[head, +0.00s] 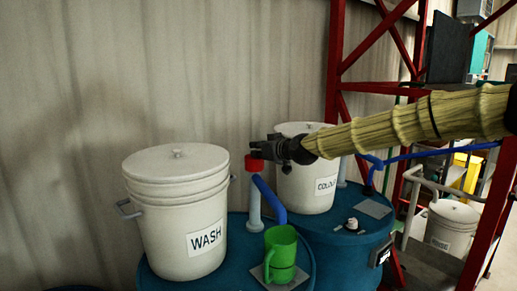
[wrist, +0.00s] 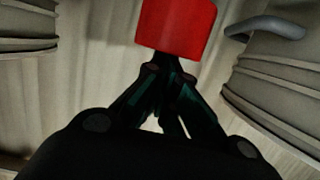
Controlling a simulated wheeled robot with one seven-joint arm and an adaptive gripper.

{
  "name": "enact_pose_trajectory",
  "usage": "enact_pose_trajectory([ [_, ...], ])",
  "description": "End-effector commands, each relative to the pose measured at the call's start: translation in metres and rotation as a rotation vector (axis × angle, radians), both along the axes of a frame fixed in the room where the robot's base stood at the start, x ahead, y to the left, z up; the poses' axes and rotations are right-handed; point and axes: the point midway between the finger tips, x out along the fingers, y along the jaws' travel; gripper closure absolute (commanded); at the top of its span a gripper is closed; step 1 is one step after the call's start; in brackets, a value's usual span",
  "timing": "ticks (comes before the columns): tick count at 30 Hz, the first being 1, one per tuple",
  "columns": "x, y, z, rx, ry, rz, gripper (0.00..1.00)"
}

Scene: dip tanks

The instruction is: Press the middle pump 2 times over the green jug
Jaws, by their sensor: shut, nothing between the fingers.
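The pump (head: 254,191) stands on a blue drum between two white buckets. It has a pale column, a red head (head: 252,163) and a blue spout hose (head: 268,196). The green jug (head: 281,252) stands upright on a grey plate below and right of the pump. My gripper (head: 256,150) is shut and empty, level with the top of the red head. In the wrist view the red head (wrist: 177,28) is just beyond the shut fingertips (wrist: 165,75). I cannot tell whether they touch it.
The WASH bucket (head: 180,225) stands close on the left. The COLOUR bucket (head: 306,187) stands behind my gripper on another blue drum (head: 345,240). A red steel frame (head: 335,60) rises at the right. The space above the WASH bucket is clear.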

Motion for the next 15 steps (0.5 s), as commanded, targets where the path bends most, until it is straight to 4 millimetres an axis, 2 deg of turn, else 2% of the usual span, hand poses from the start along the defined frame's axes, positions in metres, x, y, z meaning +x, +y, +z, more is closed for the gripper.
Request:
enact_pose_trajectory([
  [1,0.001,-0.002,-0.006,-0.004,0.006,-0.002,1.00],
  [9,0.001,-0.003,-0.007,-0.005,0.009,-0.002,1.00],
  [15,0.001,-0.004,0.007,-0.005,0.007,-0.003,1.00],
])
